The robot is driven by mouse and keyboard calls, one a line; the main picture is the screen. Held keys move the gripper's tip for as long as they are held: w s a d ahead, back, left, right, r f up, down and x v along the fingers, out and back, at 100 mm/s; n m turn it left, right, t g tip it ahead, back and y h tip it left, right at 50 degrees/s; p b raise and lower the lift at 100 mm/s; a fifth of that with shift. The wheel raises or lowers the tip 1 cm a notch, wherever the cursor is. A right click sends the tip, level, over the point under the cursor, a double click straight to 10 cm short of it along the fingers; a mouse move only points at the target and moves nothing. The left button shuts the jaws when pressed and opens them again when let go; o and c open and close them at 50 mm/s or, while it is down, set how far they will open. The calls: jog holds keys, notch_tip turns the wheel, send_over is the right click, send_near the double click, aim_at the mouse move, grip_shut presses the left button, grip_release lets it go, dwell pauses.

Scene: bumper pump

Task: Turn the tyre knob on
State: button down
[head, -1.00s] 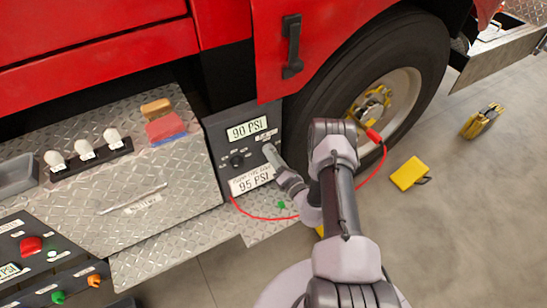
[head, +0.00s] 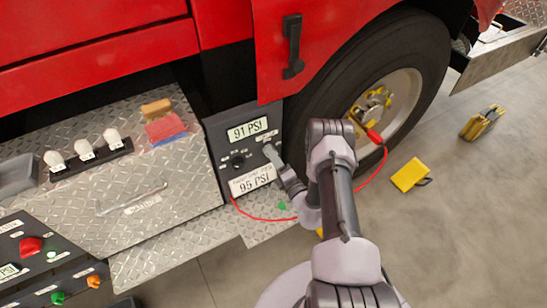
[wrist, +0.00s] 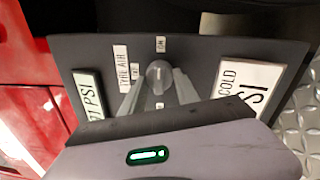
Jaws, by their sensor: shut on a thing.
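The tyre knob (wrist: 158,72) is a grey knob on the dark panel (head: 214,128), between labels that include "TYRE AIR" (wrist: 122,68) and "ON" (wrist: 160,45). My gripper (wrist: 158,84) is shut on the knob, with a grey finger on either side of it. The upper display (head: 248,129) reads 91 PSI. The white plate (head: 252,180) below reads 95 PSI, marked cold.
A red hose (head: 262,218) runs from the panel to the wheel (head: 385,112), passing behind my arm. A yellow block (head: 410,174) and folded yellow chocks (head: 482,122) are on the floor at right. Diamond-plate steps (head: 185,255) lie below the panel.

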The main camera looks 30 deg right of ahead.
jog(key=c, duration=0.9)
grip_release()
jog(key=s+f+p, duration=0.1)
jog(key=s+p, duration=0.5)
jog(key=s, duration=1.1)
jog(key=shift+s+d, duration=0.2)
jog(key=shift+d, duration=0.05)
